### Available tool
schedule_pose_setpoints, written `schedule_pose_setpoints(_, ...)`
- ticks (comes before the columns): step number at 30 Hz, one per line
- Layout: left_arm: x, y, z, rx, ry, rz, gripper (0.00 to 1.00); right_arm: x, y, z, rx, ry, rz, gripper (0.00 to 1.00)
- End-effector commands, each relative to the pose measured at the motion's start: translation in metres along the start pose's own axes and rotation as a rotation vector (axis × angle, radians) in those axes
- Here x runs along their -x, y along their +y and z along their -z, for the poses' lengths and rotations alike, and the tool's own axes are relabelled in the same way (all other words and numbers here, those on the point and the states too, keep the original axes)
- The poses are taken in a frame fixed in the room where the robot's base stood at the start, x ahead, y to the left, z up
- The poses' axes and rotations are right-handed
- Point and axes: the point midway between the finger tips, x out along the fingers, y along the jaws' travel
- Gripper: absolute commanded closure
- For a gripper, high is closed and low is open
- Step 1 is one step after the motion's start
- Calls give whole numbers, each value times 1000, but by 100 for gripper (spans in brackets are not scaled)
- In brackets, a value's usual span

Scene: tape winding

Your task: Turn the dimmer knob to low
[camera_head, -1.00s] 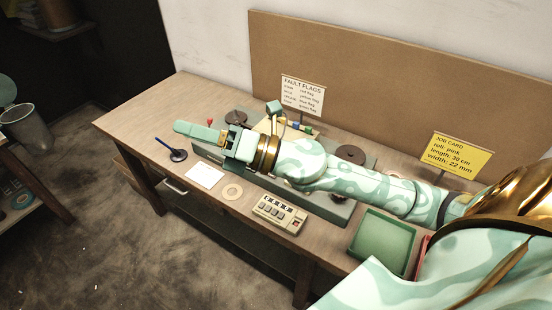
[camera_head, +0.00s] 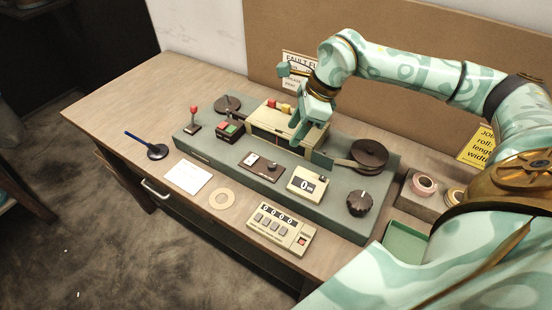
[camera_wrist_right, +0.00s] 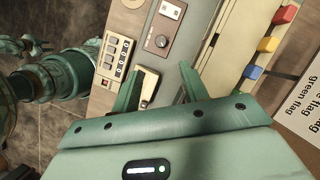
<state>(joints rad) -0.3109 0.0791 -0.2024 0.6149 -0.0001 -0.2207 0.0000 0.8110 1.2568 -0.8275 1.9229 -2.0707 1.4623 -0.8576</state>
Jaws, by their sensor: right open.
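In the right wrist view that knob (camera_wrist_right: 161,41) lies above and between the fingers. A larger dark knob (camera_head: 360,203) with a white mark stands at the machine's right end. I cannot read which one is the dimmer. My right gripper (camera_head: 318,110) is open and empty above the back of the machine, apart from both knobs; its fingers (camera_wrist_right: 158,92) are spread. Part of my other arm (camera_wrist_right: 50,75) shows at the wrist view's left; its gripper is unclear.
A counter with keys (camera_head: 281,229), a tape ring (camera_head: 222,198) and a white card (camera_head: 188,177) lie in front. A red-topped lever (camera_head: 194,118) and reels flank the machine.

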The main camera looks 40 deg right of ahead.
Motion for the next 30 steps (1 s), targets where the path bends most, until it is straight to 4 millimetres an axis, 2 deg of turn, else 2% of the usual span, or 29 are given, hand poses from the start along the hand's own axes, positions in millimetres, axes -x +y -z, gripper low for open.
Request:
schedule_pose_setpoints(1, -4, -3, -3, 0, -6, 3, 64, -17, 2, 1, -1, 1, -7, 56)
schedule_pose_setpoints(7, -12, -15, -1, -1, -4, 18, 64, -69, 2, 1, -2, 0, -7, 56)
schedule_pose_setpoints(13, -18, -3, 10, 5, 13, 3, 64, -106, 1, 0, -2, -1, -4, 56)
schedule_pose_setpoints(18, -20, 3, 11, 4, 13, -5, 64, -120, 1, 0, -1, -1, -3, 56)
schedule_pose_setpoints(27, -20, 0, 7, 2, 7, -1, 64, -122, 1, 0, -1, -1, -2, 56)
schedule_pose_setpoints(28, -20, 0, 6, 2, 6, -1, 64, -122, 1, 0, -1, -1, -2, 61)
schedule_pose_setpoints(30, -20, -1, 5, 1, 5, 1, 64, -122, 1, 0, -1, -1, -2, 81)
